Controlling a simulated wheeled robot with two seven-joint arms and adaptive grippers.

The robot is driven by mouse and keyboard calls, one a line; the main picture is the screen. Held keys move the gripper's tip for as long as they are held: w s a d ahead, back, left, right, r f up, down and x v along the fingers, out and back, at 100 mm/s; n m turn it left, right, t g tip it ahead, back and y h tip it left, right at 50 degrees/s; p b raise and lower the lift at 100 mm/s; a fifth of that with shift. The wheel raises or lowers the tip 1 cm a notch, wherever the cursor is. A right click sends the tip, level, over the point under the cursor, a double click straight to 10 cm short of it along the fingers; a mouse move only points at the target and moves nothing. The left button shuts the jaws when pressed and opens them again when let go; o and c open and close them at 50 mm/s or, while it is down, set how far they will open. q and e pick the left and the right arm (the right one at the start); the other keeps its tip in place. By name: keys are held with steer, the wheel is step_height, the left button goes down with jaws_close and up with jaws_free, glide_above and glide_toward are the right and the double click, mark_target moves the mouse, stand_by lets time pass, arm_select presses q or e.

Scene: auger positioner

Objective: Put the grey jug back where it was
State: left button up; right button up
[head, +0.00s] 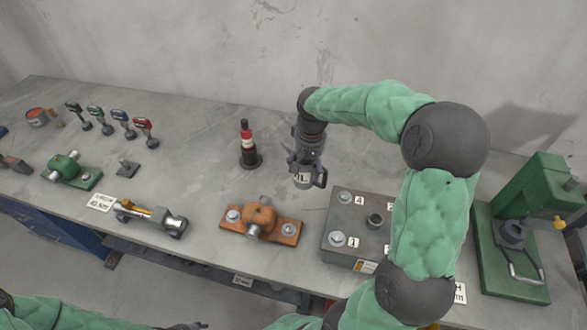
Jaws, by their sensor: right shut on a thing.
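The grey jug (302,179), with a white label reading partly "IL" and a handle on its right, is at the middle of the bench, behind the gap between the orange block and the grey numbered box. My right gripper (306,158) comes down from above and is shut on the jug's top. The jug looks upright. I cannot tell whether its base touches the bench. My left arm lies along the bottom left edge; only a dark sliver of the left gripper (186,326) shows, its fingers cut off by the frame.
An orange block (261,222) and a grey numbered box (343,222) stand in front of the jug. A red-black-white post (246,148) stands to its left. A green press (520,230) is at the right. The grey bench (190,165) is clear left of the post.

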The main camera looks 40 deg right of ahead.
steer(key=shift+w+d+f+b, duration=0.35)
steer(key=shift+w+d+f, duration=0.85)
steer(key=shift+w+f, duration=0.8)
steer(key=shift+w+d+f+b, duration=0.3)
steer(key=shift+w+d+f, duration=0.85)
steer(key=shift+w+f, duration=0.85)
steer(key=shift+w+d+f+b, duration=0.35)
steer(key=shift+w+d+f, duration=1.05)
steer(key=shift+f, duration=0.9)
steer(key=shift+w+a, duration=0.15)
steer(key=shift+a, duration=0.1)
steer(key=o, duration=1.6)
steer(key=shift+f, duration=0.2)
steer(key=shift+o, duration=0.2)
step_height(320, 180, up, 12)
steer(key=p, duration=0.2)
steer(key=shift+s+r, duration=0.25)
steer(key=shift+s, duration=0.05)
